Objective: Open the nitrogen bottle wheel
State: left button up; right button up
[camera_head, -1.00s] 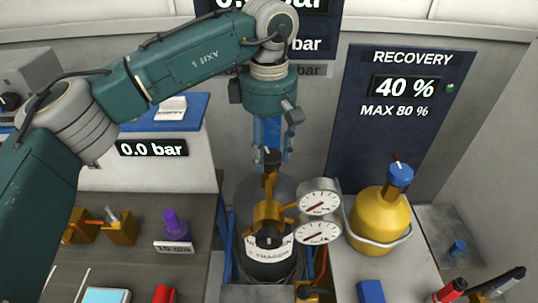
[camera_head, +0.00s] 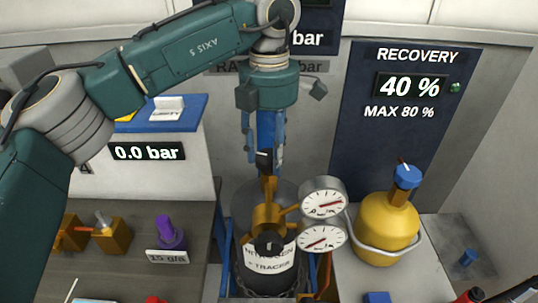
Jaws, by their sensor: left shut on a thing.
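The nitrogen bottle (camera_head: 268,283) is dark grey with a white label and stands at bottom centre. A brass valve with a regulator (camera_head: 267,215) sits on top of it. The black wheel (camera_head: 264,163) is at the top of this valve. My left gripper (camera_head: 264,154) points down over the wheel. Its blue fingers are on both sides of the wheel, shut on it. The fingers partly hide the wheel. A second black knob (camera_head: 270,243) is at the front of the regulator. My right gripper is out of view.
Two round gauges (camera_head: 322,203) stick out right of the valve. A yellow recovery bottle (camera_head: 387,228) with a blue cap stands further right. Brass fittings (camera_head: 110,235) and a purple valve (camera_head: 168,235) are on the left counter. A dark recovery panel (camera_head: 400,150) is behind.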

aim_at(269, 155)
pick_arm(q)
jog(key=shift+r+n+b, duration=0.1)
jog(key=shift+n+b, duration=0.4)
jog(key=shift+n, duration=1.4)
jog(key=o, duration=1.2)
jog(key=shift+c, duration=0.2)
notch_tip(269, 155, up, 12)
